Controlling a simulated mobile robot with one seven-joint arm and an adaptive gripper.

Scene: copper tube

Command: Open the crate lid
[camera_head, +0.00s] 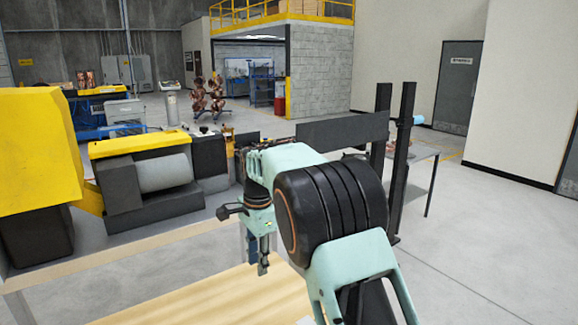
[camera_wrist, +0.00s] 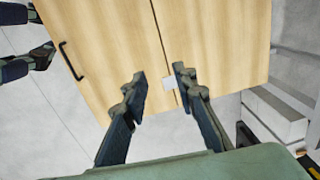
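The wooden crate (camera_head: 200,300) shows its pale top at the bottom of the head view. In the wrist view its light wood face (camera_wrist: 110,40) is split by a dark seam running top to bottom. A small pale plate (camera_wrist: 168,83) sits at the seam, and a black bar handle (camera_wrist: 70,60) is at the left edge. The wood looks closed along the seam; which panel is the lid I cannot tell. My gripper (camera_wrist: 159,76) is open and empty, its fingertips on either side of the seam near the plate. My gripper (camera_head: 246,238) also shows in the head view; contact is unclear.
A yellow and grey machine (camera_head: 150,180) stands to the left behind the crate. A dark upright frame (camera_head: 400,160) and a table (camera_head: 425,158) are to the right. The grey floor (camera_head: 490,230) at right is clear. A grey block (camera_wrist: 275,115) lies right of the crate.

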